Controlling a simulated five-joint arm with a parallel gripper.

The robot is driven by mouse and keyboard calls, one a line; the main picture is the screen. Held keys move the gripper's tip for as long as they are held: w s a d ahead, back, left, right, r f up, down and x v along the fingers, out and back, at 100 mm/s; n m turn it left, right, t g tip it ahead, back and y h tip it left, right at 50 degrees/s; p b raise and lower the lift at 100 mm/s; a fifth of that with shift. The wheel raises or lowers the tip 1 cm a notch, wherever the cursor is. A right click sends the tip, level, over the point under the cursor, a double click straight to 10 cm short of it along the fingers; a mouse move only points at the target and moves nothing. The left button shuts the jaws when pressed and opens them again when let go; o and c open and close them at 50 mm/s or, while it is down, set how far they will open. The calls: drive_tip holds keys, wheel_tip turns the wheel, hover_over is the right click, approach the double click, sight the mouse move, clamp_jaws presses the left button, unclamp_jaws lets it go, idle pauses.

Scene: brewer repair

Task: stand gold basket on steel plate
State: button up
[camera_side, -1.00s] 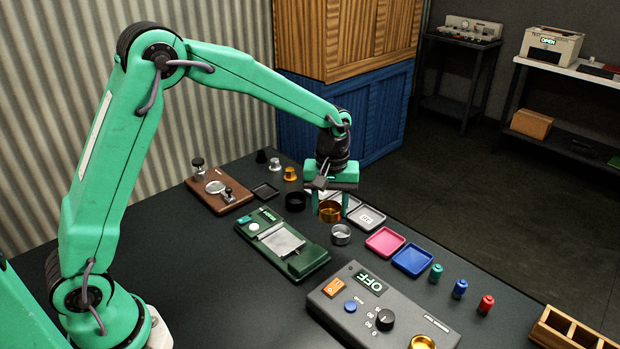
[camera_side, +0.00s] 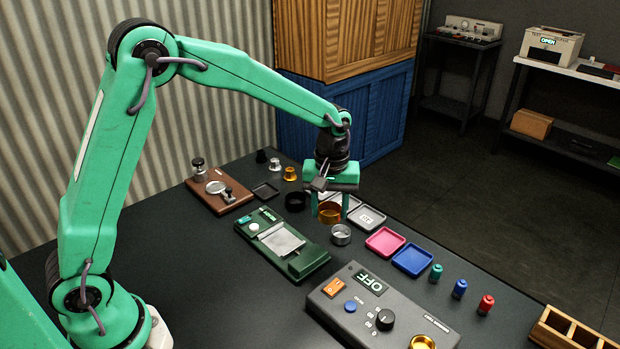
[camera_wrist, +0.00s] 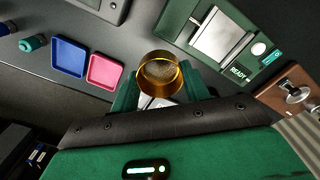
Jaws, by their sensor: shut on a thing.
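The gold basket (camera_side: 330,213) is a short, round, open-topped cup. My gripper (camera_side: 330,205) is shut on it, with a green finger on either side. In the wrist view the gold basket (camera_wrist: 160,72) sits upright between the fingers. Whether it touches the table or hangs just above it I cannot tell. The steel plate (camera_side: 282,241) is a square silver plate on the green device (camera_side: 295,262), to the left and nearer the side camera. The steel plate also shows in the wrist view (camera_wrist: 220,38), and nothing stands on it.
A silver basket (camera_side: 341,235) and a black ring (camera_side: 295,201) stand near the gold one. Pink (camera_side: 385,242) and blue (camera_side: 412,260) trays lie to the right. A grey control box (camera_side: 380,312) reading OFF stands in front. A brown board (camera_side: 219,192) lies at left.

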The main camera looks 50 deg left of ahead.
approach(281, 241)
drive_tip(key=shift+w+d+f, duration=0.35)
drive_tip(key=shift+w+d, duration=0.05)
drive_tip(key=shift+w, duration=0.05)
drive_tip(key=shift+s+a+f, duration=0.2)
drive_tip(key=shift+s+a, duration=0.2)
drive_tip(key=shift+f, duration=0.2)
drive_tip(key=shift+f, duration=1.95)
drive_tip(key=shift+f, duration=0.6)
idle(1.4)
drive_tip(key=o, duration=1)
drive_tip(key=shift+r, duration=0.1)
